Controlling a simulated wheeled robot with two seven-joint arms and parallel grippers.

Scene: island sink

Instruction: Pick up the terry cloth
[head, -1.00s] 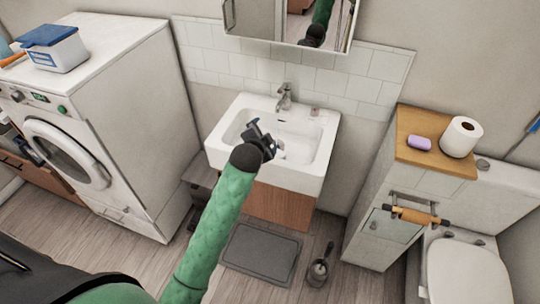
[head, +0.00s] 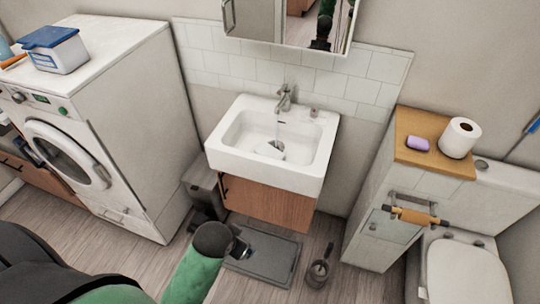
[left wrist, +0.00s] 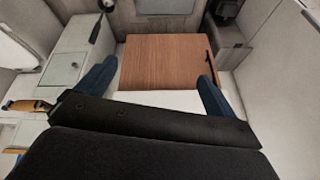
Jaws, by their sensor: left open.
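No cloth can be made out for certain. A small whitish thing (head: 270,149) lies in the sink basin, too small to identify. My left gripper (head: 240,246) is low in front of the sink cabinet, above the grey floor mat, partly hidden behind my wrist. In the left wrist view its two blue fingers (left wrist: 155,85) are spread wide with nothing between them touching. The wooden cabinet door (left wrist: 165,62) shows beyond the fingers. My right gripper is out of view.
The white sink (head: 222,154) stands above the wooden cabinet (head: 268,204). A washing machine (head: 140,120) stands at left, and a narrow cabinet (head: 372,238) and toilet (head: 465,270) at right. A grey mat (head: 270,262) and toilet brush (head: 319,268) are on the floor.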

